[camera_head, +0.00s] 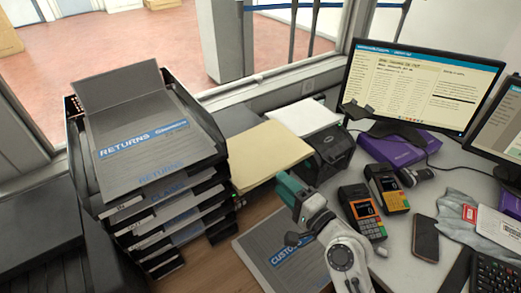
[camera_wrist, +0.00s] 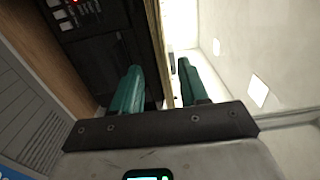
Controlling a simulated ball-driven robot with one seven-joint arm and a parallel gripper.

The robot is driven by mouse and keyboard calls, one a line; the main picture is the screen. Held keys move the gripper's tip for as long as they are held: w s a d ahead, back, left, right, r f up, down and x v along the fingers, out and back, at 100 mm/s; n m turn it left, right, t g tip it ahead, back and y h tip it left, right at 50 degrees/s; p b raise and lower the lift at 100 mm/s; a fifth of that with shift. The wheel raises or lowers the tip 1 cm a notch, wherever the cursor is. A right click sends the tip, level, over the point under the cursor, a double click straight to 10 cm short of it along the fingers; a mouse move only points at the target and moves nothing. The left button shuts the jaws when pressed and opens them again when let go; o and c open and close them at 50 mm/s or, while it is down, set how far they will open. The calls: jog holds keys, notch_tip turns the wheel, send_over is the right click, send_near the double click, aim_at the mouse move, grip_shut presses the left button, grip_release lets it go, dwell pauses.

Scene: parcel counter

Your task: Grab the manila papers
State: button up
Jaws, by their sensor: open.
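The manila papers (camera_head: 262,152) lie as a flat, pale yellow stack between the black tray stack and the black printer in the head view. My gripper (camera_head: 288,188), with green fingers, is at the near edge of the papers. In the wrist view my gripper (camera_wrist: 160,88) is open, one finger on each side of a thin tan edge (camera_wrist: 157,42) that looks like the papers' edge. I cannot tell whether either finger touches it. The far part of the stack is hidden in the wrist view.
A black tray stack (camera_head: 172,215) with a RETURNS folder stands left of the papers. A black printer (camera_head: 328,152), white papers (camera_head: 303,115), two card terminals (camera_head: 362,212) and a phone (camera_head: 426,240) are right. A CUSTOMS folder (camera_head: 272,262) lies in front.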

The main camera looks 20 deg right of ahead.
aim_at(269, 167)
jog(key=shift+d+p+x, duration=0.1)
jog(key=shift+p+x, duration=0.25)
jog(key=shift+x, duration=1.45)
jog(key=shift+d+p+x, duration=0.15)
jog(key=shift+p+x, duration=0.2)
jog(key=shift+x, duration=1.45)
grip_shut()
jog(key=shift+r, duration=0.1)
